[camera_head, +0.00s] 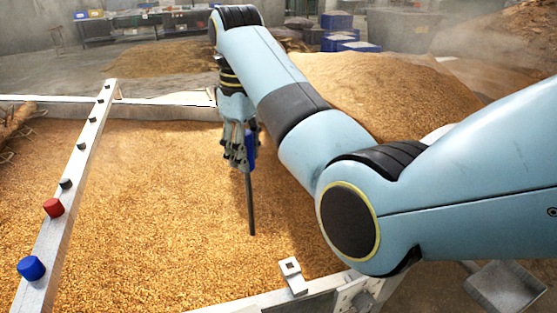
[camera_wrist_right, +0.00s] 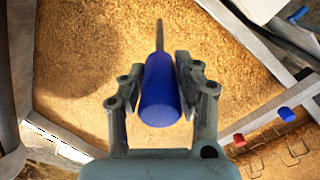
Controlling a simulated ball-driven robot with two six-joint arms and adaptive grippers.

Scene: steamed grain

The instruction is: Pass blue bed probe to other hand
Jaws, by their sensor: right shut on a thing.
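The blue bed probe has a blue handle (camera_head: 250,148) and a thin dark rod (camera_head: 250,205) that points down toward the grain (camera_head: 170,200). My right gripper (camera_head: 238,155) is shut on the blue handle. In the right wrist view the handle (camera_wrist_right: 161,95) lies between the two fingers of the gripper (camera_wrist_right: 160,100), with the rod running away from the camera. I cannot tell whether the rod's tip touches the grain. My left gripper is not in view.
A metal rail (camera_head: 70,180) on the left carries a red knob (camera_head: 53,207), a blue knob (camera_head: 31,267) and several small dark pegs. A metal bracket (camera_head: 291,275) sits on the front edge. A grain heap (camera_head: 385,90) and blue crates (camera_head: 345,40) stand behind.

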